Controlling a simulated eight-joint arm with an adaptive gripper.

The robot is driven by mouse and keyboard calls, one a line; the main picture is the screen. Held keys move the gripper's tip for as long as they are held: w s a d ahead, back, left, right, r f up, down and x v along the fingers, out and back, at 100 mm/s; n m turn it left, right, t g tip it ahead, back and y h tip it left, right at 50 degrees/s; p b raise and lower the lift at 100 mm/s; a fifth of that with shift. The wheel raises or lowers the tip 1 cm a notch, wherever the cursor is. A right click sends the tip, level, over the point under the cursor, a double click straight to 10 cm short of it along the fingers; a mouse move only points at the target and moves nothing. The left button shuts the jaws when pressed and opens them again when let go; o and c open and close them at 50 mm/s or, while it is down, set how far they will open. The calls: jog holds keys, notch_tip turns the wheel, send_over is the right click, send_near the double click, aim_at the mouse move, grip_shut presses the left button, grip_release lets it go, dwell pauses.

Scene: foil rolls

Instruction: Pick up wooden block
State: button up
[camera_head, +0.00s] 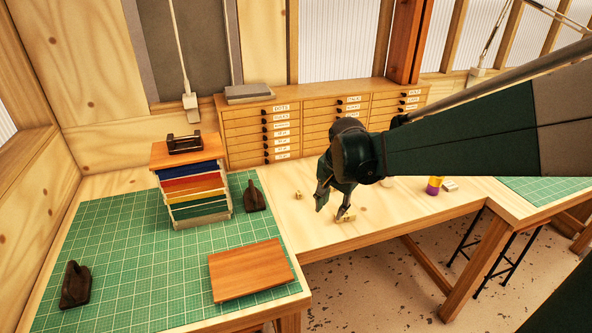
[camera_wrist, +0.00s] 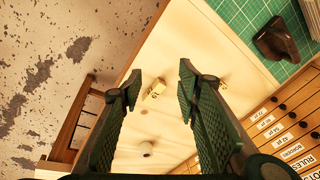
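A small pale wooden block (camera_head: 345,216) lies on the light wood bench, close by my gripper's fingertips. In the wrist view the block (camera_wrist: 154,89) shows in the gap between the fingers, nearer the left finger. My gripper (camera_head: 331,209) points down with its fingers apart and nothing held between them. It also shows open in the wrist view (camera_wrist: 161,80). A second small tan piece (camera_head: 298,195) lies on the bench to the left; it shows beside the right finger in the wrist view (camera_wrist: 222,85). Its material is too small to tell.
A green cutting mat (camera_head: 130,240) covers the bench's left part, with a stack of coloured boards (camera_head: 192,190), a wooden board (camera_head: 250,270) and dark tools. A drawer cabinet (camera_head: 250,135) lines the back. A yellow-and-purple roll (camera_head: 434,186) stands to the right. The bench's front edge is close.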

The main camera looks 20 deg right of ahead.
jog(key=w+d+f+m+g+p, duration=0.1)
jog(key=w+d+m+p, duration=0.2)
jog(key=w+d+p, duration=0.15)
jog(key=m+g+p, duration=0.1)
jog(key=m+p, duration=0.3)
send_near(346, 214)
jog(key=shift+w+a+f, duration=0.15)
jog(key=shift+w+a, duration=0.05)
jog(key=shift+a, duration=0.05)
jog(key=shift+w+d+f+g+y+p, duration=0.2)
jog(key=shift+d+f+g+y+p, duration=0.15)
jog(key=shift+d+f, duration=0.3)
jog(key=shift+f, duration=0.1)
jog(key=shift+f, duration=0.1)
jog(key=shift+f, duration=1.2)
jog(key=shift+f+p, duration=0.55)
jog(key=shift+f, duration=2.05)
jog(key=shift+c, duration=0.6)
